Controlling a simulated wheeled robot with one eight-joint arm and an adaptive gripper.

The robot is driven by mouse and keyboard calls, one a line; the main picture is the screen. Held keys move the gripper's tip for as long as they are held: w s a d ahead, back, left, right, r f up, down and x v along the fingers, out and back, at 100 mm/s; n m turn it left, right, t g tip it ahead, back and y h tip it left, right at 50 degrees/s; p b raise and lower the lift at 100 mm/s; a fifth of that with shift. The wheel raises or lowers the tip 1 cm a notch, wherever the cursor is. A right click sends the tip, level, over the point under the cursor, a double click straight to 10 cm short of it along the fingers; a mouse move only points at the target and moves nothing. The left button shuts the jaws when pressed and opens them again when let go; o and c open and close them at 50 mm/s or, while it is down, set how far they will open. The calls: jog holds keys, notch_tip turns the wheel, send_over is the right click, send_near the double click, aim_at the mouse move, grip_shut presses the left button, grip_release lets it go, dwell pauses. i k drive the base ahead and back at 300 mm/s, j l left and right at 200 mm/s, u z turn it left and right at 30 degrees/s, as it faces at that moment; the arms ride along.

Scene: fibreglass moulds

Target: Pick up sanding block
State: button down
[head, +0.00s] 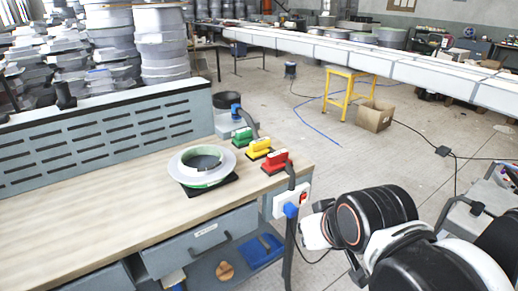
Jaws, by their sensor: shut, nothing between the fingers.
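No block is plainly marked as the sanding block. Three small coloured blocks, each with a raised handle-like top, stand in a slanting row at the right end of the wooden bench (75,218): a green one (243,138), a yellow one (259,149) and a red one (275,162). They rest on the bench top, and the red one is nearest to me. My arm shows at the lower right, off the bench's right end. I cannot make out my gripper or its fingers in this view.
A round pale mould (202,166) lies on a dark pad left of the blocks. A perforated panel (110,133) backs the bench. A switch box (292,200) and hose are at its right end. A blue tray (262,251) sits below. A cardboard box (375,116) stands beyond.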

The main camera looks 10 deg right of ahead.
aim_at(258, 150)
jog(key=i+l, duration=0.1)
jog(key=i, duration=0.4)
jog(key=i+l, duration=0.15)
jog(key=i, duration=0.3)
jog(key=i+l+u, duration=0.1)
jog(key=i, duration=0.4)
